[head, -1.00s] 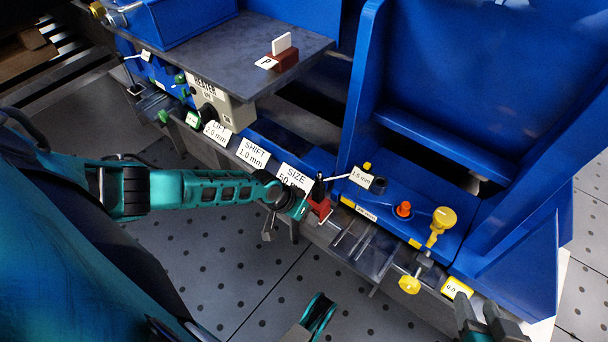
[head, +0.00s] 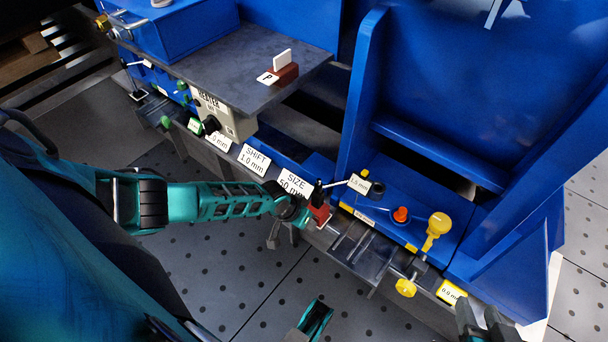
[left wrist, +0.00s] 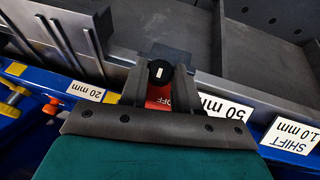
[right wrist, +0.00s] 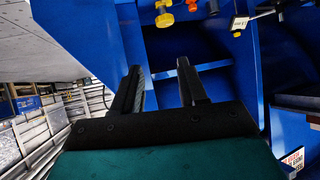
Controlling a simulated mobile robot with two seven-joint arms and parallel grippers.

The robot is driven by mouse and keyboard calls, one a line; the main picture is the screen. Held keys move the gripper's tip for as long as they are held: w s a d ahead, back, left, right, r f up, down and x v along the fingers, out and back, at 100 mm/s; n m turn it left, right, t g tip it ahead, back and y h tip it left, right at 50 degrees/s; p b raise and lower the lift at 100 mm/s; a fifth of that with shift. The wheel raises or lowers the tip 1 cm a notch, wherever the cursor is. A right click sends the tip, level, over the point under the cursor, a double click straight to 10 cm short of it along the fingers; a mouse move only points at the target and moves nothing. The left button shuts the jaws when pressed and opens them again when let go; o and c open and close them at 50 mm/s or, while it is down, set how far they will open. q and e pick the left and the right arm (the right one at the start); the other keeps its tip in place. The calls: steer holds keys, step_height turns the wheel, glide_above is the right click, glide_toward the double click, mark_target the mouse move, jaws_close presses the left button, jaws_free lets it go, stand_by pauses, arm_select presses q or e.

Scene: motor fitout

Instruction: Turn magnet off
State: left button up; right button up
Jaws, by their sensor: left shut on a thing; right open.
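The magnet switch is a red block (head: 319,215) with a black knob (head: 317,191), on the front rail beside the SIZE 50 mm card. In the left wrist view the knob (left wrist: 161,72) has a white mark on top, and the red block (left wrist: 158,101) below it shows part of the word OFF. My left gripper (left wrist: 160,80) is shut on the knob, one finger at each side. In the head view its fingertips are partly hidden at the switch. My right gripper (right wrist: 160,75) is open and empty. It shows at the lower right edge of the head view (head: 482,320).
A SIZE card (head: 294,182) and a SHIFT card (head: 254,159) stand along the rail. To the right are an orange knob (head: 401,214), a yellow knob (head: 439,223) and a lever with a small card (head: 360,184). A tall blue frame (head: 430,90) rises behind.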

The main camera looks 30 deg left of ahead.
arm_select(q)
steer(key=y, duration=0.2)
steer(key=d+m+y, duration=0.1)
steer(key=y, duration=0.2)
steer(key=t+y, duration=0.1)
steer(key=y, duration=0.1)
steer(key=shift+d+f+m+y+p, duration=0.2)
steer(key=shift+d+m+y+p, duration=0.1)
steer(key=shift+y+p, duration=0.1)
arm_select(e)
steer(key=shift+s+d+f, duration=0.1)
steer(key=shift+s+d, duration=0.25)
steer(key=shift+d, duration=0.05)
steer(key=shift+w+a+r, duration=0.15)
steer(key=shift+r, duration=0.1)
arm_select(q)
steer(key=o, duration=1.1)
steer(key=shift+a, duration=0.1)
steer(key=shift+c, duration=0.2)
arm_select(e)
steer(key=shift+f, duration=0.15)
arm_select(q)
steer(key=shift+r, duration=0.2)
